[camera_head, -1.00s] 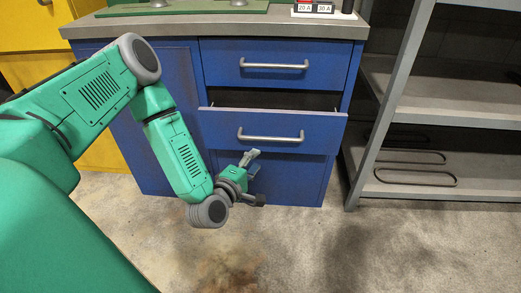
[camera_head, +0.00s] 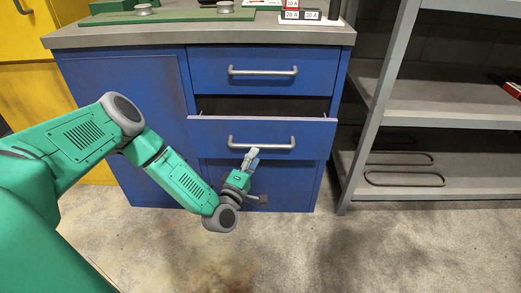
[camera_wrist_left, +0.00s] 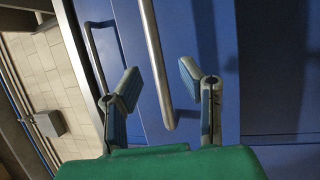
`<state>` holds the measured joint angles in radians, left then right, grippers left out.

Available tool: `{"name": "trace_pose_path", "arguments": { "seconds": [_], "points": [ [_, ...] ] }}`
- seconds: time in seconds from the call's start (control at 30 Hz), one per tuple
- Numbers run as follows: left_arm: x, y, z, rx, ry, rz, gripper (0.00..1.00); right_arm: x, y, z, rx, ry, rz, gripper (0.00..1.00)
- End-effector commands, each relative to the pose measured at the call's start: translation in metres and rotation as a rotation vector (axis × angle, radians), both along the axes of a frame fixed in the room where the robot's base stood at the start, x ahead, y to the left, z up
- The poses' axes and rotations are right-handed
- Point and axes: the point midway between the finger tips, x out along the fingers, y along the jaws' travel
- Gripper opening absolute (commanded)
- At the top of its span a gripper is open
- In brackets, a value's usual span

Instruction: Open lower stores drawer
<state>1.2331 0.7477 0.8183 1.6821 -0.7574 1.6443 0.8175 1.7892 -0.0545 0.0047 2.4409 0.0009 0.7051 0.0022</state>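The blue lower drawer (camera_head: 200,140) of the cabinet stands partly pulled out, with a dark gap above its front. Its silver bar handle (camera_head: 275,146) also shows in the left wrist view (camera_wrist_left: 156,60). My left gripper (camera_head: 256,178) is at the drawer front, just below the handle. In the left wrist view its two fingers (camera_wrist_left: 160,75) are spread, one on each side of the handle bar. They do not appear to touch the bar; how deep it sits between them I cannot tell. My right gripper is not in view.
The closed upper drawer (camera_head: 215,82) has a similar handle. A grey countertop (camera_head: 110,38) carries a green board and small labelled blocks. A grey shelf rack (camera_head: 377,110) stands at the right. The concrete floor (camera_head: 400,250) in front is clear.

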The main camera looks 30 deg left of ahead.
Motion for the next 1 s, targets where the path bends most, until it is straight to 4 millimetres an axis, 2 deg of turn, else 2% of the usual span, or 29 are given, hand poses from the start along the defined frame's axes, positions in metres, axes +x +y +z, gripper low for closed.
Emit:
{"name": "trace_pose_path", "arguments": {
  "seconds": [0.1,0.3,0.67,0.7,0.77,0.8,1.0],
  "points": [
    [0.022,0.003,0.003,0.001,-0.003,0.001,0.34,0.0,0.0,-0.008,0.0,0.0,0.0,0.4],
    [0.044,0.005,0.008,0.002,-0.001,0.0,0.34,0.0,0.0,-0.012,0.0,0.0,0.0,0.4],
    [0.049,0.007,0.009,-0.001,0.001,0.0,0.34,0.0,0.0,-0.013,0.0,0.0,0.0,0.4],
    [0.049,0.007,0.009,-0.001,0.001,0.0,0.27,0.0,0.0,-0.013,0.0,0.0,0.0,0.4],
    [0.049,0.007,0.009,-0.001,0.0,0.0,0.06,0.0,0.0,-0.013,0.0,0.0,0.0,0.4],
    [0.049,0.007,0.009,0.0,0.001,0.0,0.0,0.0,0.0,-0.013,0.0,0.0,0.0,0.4],
    [0.049,0.007,0.008,0.001,0.003,-0.002,0.0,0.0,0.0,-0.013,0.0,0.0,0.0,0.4]
  ]
}}
